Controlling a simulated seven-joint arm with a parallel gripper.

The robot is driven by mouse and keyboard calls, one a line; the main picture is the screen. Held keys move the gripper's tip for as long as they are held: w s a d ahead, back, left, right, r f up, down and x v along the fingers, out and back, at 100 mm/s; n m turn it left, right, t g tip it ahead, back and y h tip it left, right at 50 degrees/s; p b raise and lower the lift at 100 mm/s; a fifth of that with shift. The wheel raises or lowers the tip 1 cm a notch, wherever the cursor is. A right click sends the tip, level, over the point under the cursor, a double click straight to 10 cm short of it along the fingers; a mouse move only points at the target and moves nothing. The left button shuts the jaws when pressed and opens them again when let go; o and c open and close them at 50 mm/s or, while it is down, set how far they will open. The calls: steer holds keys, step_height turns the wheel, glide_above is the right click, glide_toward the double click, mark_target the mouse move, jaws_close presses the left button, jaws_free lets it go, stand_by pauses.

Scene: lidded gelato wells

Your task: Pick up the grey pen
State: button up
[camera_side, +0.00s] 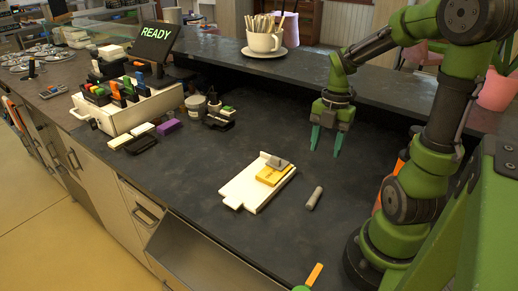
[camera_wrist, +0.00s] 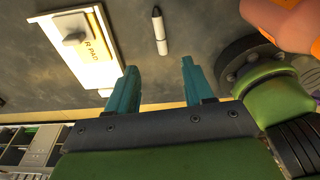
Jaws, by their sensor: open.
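The grey pen (camera_side: 314,198) lies on the dark counter, to the right of a white board. In the wrist view the pen (camera_wrist: 160,32) looks pale grey with a darker end and lies beyond the fingertips, roughly in line with the gap between them. My gripper (camera_side: 325,150) hangs above the counter with its teal fingers pointing down and apart, with nothing between them. In the wrist view my gripper (camera_wrist: 158,68) shows both fingers clear of the pen.
The white board (camera_side: 243,188) carries a yellow pad (camera_side: 268,180) and a grey block (camera_side: 277,162). A white bin unit (camera_side: 125,115) stands at the left; a white cup (camera_side: 263,43) sits on the raised ledge. An orange object (camera_wrist: 285,15) lies right in the wrist view.

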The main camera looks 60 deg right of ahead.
mark_target(316, 193)
steer(key=f, duration=0.4)
steer(key=a+f, duration=0.1)
steer(key=f, duration=0.4)
steer(key=a+f, duration=0.1)
steer(key=f, duration=0.4)
steer(key=shift+s, duration=0.1)
steer(key=shift+c, duration=0.3)
jaws_close()
